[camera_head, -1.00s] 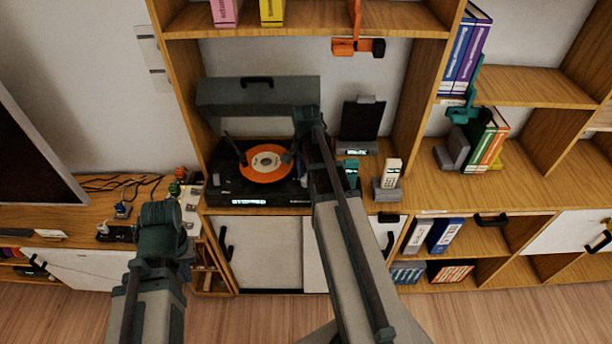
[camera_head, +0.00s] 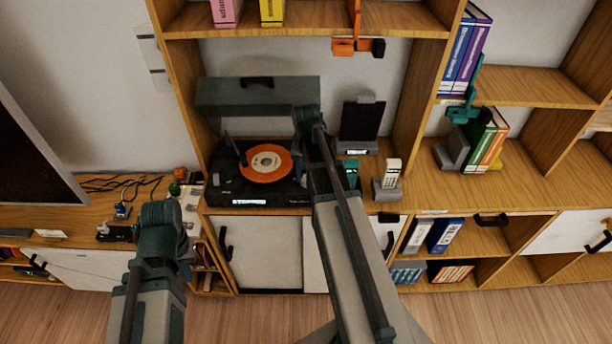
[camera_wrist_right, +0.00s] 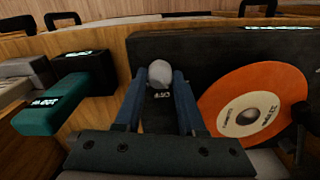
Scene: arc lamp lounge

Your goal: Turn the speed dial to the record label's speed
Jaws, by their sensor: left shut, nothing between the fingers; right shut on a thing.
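The black record player (camera_head: 225,190) stands in the cabinet bay with its lid raised. An orange record (camera_head: 252,172) with a cream label (camera_head: 268,162) lies on it; in the right wrist view the label (camera_wrist_right: 248,116) carries small print I cannot read. My right gripper (camera_wrist_right: 158,78) is shut on a grey rounded speed dial (camera_wrist_right: 160,71) beside the record. A small lit marking shows by the dial, too small to read surely. In the head view my right arm hides the dial. My left gripper (camera_head: 162,214) is low at the left, shut and empty, away from the player.
A white handset (camera_head: 391,174) in its dock and a dark panel on a stand (camera_head: 361,121) are right of the player. The tonearm (camera_head: 240,153) is at the record's left. Cables and small items lie on the left cabinet top.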

